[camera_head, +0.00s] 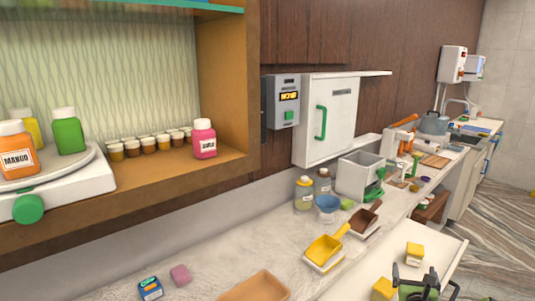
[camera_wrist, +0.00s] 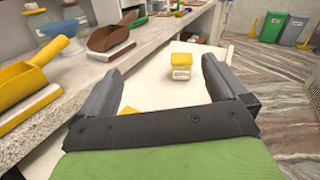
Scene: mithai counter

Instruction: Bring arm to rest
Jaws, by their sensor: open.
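My gripper (camera_head: 414,274) is at the bottom right of the head view, over a white pull-out surface beside the counter. In the wrist view its two dark fingers (camera_wrist: 165,84) stand wide apart with nothing between them in their grasp. A small jar with a yellow lid (camera_head: 414,252) stands on the white surface beyond the fingertips; it also shows in the wrist view (camera_wrist: 186,66). A second yellow-lidded item (camera_head: 383,288) is left of my gripper, partly cut off. The rest of my arm is mostly out of view.
The stone counter (camera_head: 215,262) holds a yellow scoop (camera_head: 325,250), a brown scoop (camera_head: 365,218), a blue bowl (camera_head: 327,205), jars and an orange tray (camera_head: 258,288). A wooden shelf with bottles is at left. Open floor (camera_head: 500,240) lies at right; bins (camera_wrist: 273,25) stand beyond.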

